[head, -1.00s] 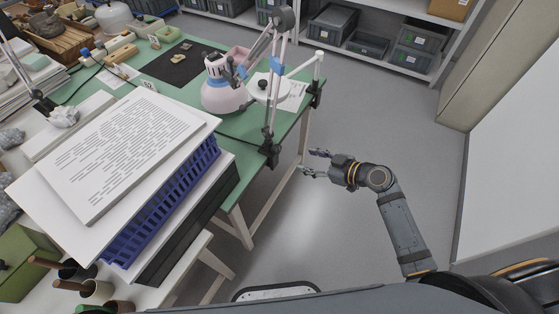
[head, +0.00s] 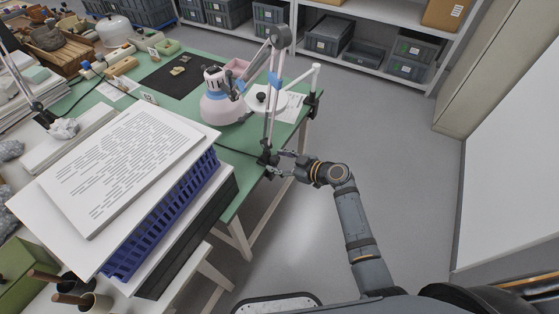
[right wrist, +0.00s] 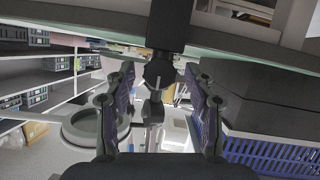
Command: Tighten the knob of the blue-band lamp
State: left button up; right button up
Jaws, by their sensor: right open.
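The blue-band lamp has a pale pink shade (head: 222,106) over the green table and a light arm with a blue band (head: 275,82). Its dark clamp (head: 267,158) grips the table's near right edge. My right gripper (head: 279,164) is open beside this clamp, its fingers pointing at it from the right. In the right wrist view, the dark clamp knob (right wrist: 158,73) appears between the open fingertips (right wrist: 160,78). I cannot tell whether either finger touches it. My left gripper is out of view.
A second white lamp arm (head: 301,73) stands on its own clamp at the far right table corner. A blue basket (head: 165,215) and a sheet-topped stack stand left of my right gripper. The floor (head: 400,170) to the right is clear.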

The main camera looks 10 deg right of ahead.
grip_shut()
jog(key=shift+w+d+f+m+g+y+b, duration=0.15)
jog(key=shift+m+g+y+b, duration=0.15)
jog(key=shift+m+g+b, duration=0.3)
jog(key=shift+m+g, duration=0.3)
jog(key=shift+m, duration=0.5)
grip_release()
